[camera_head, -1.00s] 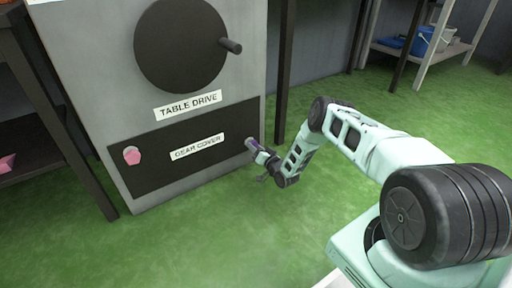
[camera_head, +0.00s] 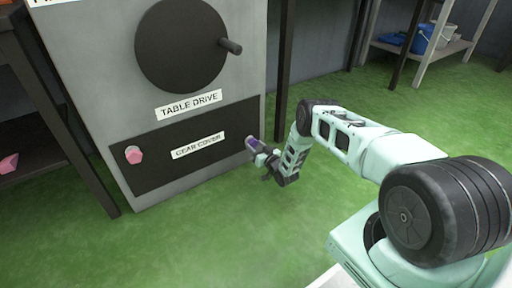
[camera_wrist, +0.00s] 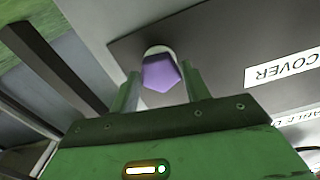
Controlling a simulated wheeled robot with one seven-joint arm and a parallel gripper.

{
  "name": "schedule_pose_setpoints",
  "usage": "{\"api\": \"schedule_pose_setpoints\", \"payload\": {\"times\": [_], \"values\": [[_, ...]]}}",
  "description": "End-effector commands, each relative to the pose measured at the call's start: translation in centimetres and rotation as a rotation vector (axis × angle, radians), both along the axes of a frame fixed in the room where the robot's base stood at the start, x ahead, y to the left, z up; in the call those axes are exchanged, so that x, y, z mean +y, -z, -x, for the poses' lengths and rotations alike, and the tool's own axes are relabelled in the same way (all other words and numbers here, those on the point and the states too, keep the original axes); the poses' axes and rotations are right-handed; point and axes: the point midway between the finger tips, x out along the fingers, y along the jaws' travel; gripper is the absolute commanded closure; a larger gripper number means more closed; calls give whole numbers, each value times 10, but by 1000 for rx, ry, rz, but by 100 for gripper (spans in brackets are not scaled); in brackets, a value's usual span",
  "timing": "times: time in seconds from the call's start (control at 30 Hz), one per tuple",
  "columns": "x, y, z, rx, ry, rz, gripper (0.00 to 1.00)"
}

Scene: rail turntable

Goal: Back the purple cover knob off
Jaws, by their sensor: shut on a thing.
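The purple cover knob (camera_wrist: 160,73) is a faceted plug at the edge of the dark gear cover panel (camera_wrist: 215,45), in front of a pale round spot. In the head view the purple knob (camera_head: 250,142) shows small at the panel's right end. My gripper (camera_wrist: 160,84) is shut on the knob, one finger on each side. In the head view my gripper (camera_head: 257,150) reaches it from the lower right. Whether the knob stands clear of the panel is hard to tell. A pink knob (camera_head: 133,154) is at the panel's left end.
Above the panel is a dark round wheel (camera_head: 180,48) with a handle (camera_head: 232,46). A dark shelf (camera_head: 70,150) stands close on the left. A shelf with a blue bin and bucket (camera_head: 425,38) is at the back right. The green floor in front is clear.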

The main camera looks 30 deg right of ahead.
Motion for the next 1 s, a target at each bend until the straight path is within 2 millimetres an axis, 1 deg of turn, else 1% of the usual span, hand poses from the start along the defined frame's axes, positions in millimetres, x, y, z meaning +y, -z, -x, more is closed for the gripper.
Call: {"api": "schedule_pose_setpoints", "payload": {"times": [0.27,0.3,0.33,0.37,0.63,0.73,0.87,1.0], "values": [[-1,1,2,2,2,0,76],[-1,1,1,2,2,0,45],[-1,1,1,2,2,-1,36],[-1,1,1,2,2,-1,31],[0,0,1,1,1,-1,31],[0,-1,6,3,1,-2,31],[-1,-3,23,5,1,-3,31],[-3,-4,54,6,2,-3,31]]}}
